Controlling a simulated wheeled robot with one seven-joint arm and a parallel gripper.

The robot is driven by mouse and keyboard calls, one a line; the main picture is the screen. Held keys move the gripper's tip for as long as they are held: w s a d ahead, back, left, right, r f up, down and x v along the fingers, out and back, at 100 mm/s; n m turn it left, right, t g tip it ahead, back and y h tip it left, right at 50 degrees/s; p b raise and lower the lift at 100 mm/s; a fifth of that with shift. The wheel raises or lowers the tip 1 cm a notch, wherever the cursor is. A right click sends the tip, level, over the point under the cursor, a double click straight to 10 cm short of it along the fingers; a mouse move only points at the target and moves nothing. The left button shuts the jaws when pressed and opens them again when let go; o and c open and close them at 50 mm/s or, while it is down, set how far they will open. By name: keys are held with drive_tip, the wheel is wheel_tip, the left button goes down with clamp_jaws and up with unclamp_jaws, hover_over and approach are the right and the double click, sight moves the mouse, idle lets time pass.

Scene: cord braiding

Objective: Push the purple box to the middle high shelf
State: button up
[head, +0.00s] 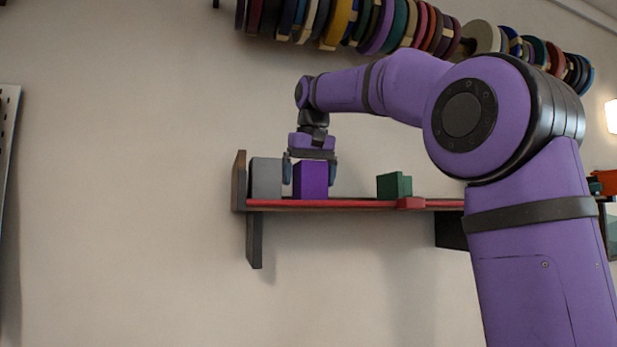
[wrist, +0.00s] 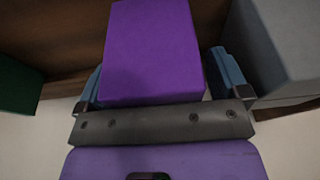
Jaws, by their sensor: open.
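The purple box (head: 311,181) stands upright on the wall shelf (head: 350,204) with the red front edge, right of a grey box. My gripper (head: 311,172) points down over it, one finger on each side. In the wrist view the purple box (wrist: 152,52) lies between the two blue-grey fingers of my gripper (wrist: 158,78). The fingers are open; a small gap seems to show on the right side, and I cannot tell whether the left finger touches the box.
A grey box (head: 266,178) stands close to the left, by the shelf's upright end board (head: 239,181). A green block (head: 392,186) stands farther right, with clear shelf between it and the purple box. A red piece (head: 411,203) sits at the front edge. Spools hang above.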

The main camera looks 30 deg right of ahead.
drive_tip(key=shift+r, duration=0.15)
drive_tip(key=v, duration=1)
drive_tip(key=shift+r, duration=0.25)
drive_tip(key=s+a+f, duration=0.1)
drive_tip(key=s+f, duration=0.7)
drive_tip(key=f, duration=0.5)
drive_tip(key=s+a+f+n+t, duration=0.1)
drive_tip(key=s+a+f, duration=0.1)
drive_tip(key=s+f, duration=0.7)
drive_tip(key=s+a+f+n+t, duration=0.1)
drive_tip(key=s+f, duration=0.7)
drive_tip(key=f, duration=1)
drive_tip(key=shift+s+a+f+y, duration=0.25)
drive_tip(key=shift+s+a+y, duration=0.05)
drive_tip(key=shift+a, duration=0.1)
